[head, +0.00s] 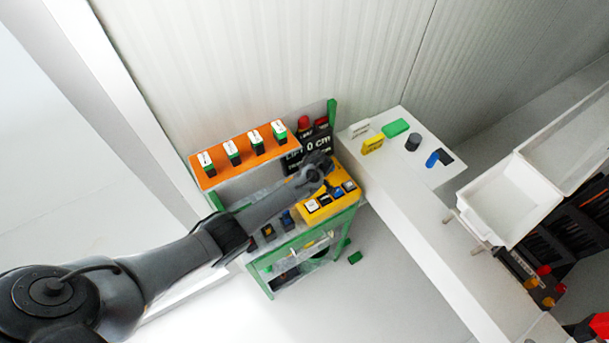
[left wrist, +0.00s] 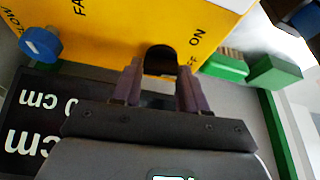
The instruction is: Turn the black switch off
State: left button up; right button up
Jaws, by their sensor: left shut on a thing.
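The black switch (left wrist: 160,58) is on a yellow panel (left wrist: 110,25) in the left wrist view, beside the printed words ON and OFF. My left gripper (left wrist: 160,78) has one finger on each side of it and is shut on it. In the head view my left arm comes in from the left and my left gripper (head: 318,165) is at the back of the yellow box (head: 348,207). The switch is hidden by the gripper there. My right gripper is not in view.
A blue knob (left wrist: 40,43) is on the panel near the fingers. An orange panel (head: 240,160) with several switches is to the left. A white ledge (head: 400,205) with loose parts is to the right.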

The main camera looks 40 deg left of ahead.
pick_arm(q)
jog(key=shift+r+m+p, duration=0.15)
jog(key=shift+m+p, duration=0.2)
jog(key=shift+m, duration=0.15)
jog(key=shift+d+t, duration=0.1)
jog(key=shift+t, duration=0.2)
jog(key=o, duration=0.8)
jog(key=p+v, duration=0.1)
jog(key=v, duration=0.9)
jog(key=shift+r, duration=0.3)
